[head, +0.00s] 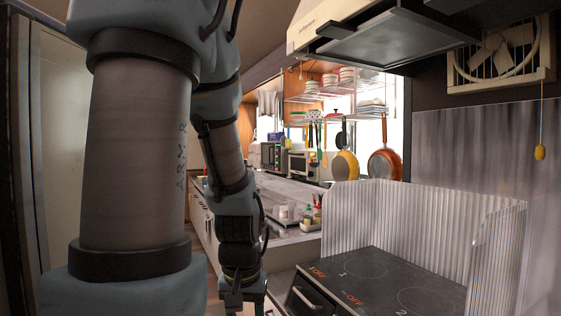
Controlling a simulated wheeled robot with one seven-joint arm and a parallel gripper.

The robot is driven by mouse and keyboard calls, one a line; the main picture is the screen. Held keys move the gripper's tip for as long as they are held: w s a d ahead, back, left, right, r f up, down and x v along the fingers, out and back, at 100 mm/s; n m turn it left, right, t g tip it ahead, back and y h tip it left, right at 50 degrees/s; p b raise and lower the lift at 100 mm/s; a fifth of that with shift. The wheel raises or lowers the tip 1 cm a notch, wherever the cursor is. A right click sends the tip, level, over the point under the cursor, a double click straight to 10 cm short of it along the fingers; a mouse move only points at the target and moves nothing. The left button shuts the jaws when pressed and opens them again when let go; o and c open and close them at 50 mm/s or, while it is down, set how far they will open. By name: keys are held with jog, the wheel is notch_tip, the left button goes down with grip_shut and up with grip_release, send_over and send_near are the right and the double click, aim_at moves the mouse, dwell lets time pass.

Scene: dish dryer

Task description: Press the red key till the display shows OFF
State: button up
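My gripper (244,300) hangs low at the bottom edge of the head view, just left of the black cooktop (385,272). Its fingertips are small, dark and partly cut off, so I cannot tell whether it is open or shut. Red OFF lettering (318,273) shows near the cooktop's left edge, and a second red OFF (354,300) shows near its front. I cannot tell whether either is the task's display. I cannot make out a red key in this view. My arm hides much of the left side.
A corrugated metal splash guard (400,215) stands around the back and right of the cooktop. An oven handle (308,297) is at its front. The range hood (395,40) hangs above. A counter (290,190) holds a toaster oven (302,165) and small items farther back.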

grip_shut()
dwell(1.6)
